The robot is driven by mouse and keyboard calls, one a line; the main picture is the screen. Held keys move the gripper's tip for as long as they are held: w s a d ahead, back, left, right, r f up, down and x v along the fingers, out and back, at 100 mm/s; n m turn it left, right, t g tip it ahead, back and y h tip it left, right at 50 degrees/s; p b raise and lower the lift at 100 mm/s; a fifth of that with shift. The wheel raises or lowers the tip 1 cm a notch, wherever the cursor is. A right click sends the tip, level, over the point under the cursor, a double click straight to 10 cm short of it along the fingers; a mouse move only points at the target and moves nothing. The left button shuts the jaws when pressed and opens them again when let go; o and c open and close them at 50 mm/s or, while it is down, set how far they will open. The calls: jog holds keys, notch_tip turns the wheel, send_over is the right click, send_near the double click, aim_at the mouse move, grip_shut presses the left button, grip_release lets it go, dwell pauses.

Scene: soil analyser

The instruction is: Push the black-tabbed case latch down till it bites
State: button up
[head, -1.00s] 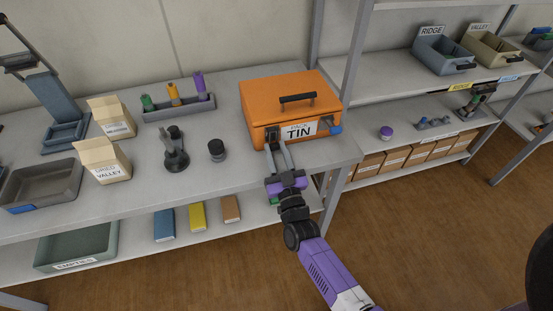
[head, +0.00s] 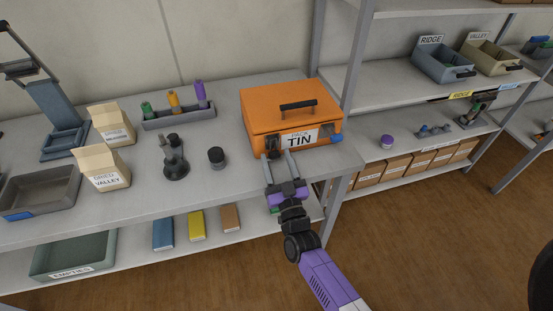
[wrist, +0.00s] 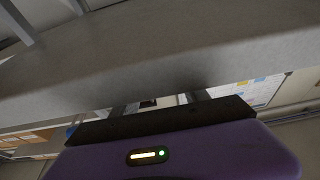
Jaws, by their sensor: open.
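The orange case (head: 290,103), labelled "TIN", stands shut on the bench near its right end. Its black-tabbed latch (head: 273,142) is on the left of the front face. The head view is too small to tell whether it is seated. A blue-tabbed latch (head: 336,138) is at the right front corner. My gripper (head: 277,156) is open and empty, its fingers apart just in front of and below the black latch. In the wrist view the purple gripper body fills the bottom; I cannot make out the latch there.
The grey bench (head: 225,185) is clear in front of the case. A dark round jar (head: 216,157) and a black stand (head: 175,160) are to the left. A shelf post (head: 352,65) rises close to the case's right side.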

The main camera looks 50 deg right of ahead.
jog(key=b+v, duration=0.1)
jog(key=v, duration=0.6)
jog(key=shift+s, duration=0.15)
jog(key=shift+a+f, duration=0.1)
jog(key=s+a+n+y, duration=0.3)
jog(key=s+a+y, duration=0.3)
jog(key=s+a, duration=0.75)
jog(key=s+a+r+n+g+y, duration=0.1)
jog(key=s+a+r+n+y, duration=0.1)
jog(key=s+r, duration=0.3)
jog(key=s+a+r+n+g+y, duration=0.1)
jog(key=s+a+r+y, duration=0.2)
jog(key=s+r, duration=0.2)
jog(key=shift+s+n+g+y, duration=0.4)
jog(key=shift+s, duration=0.6)
jog(key=shift+f, duration=0.1)
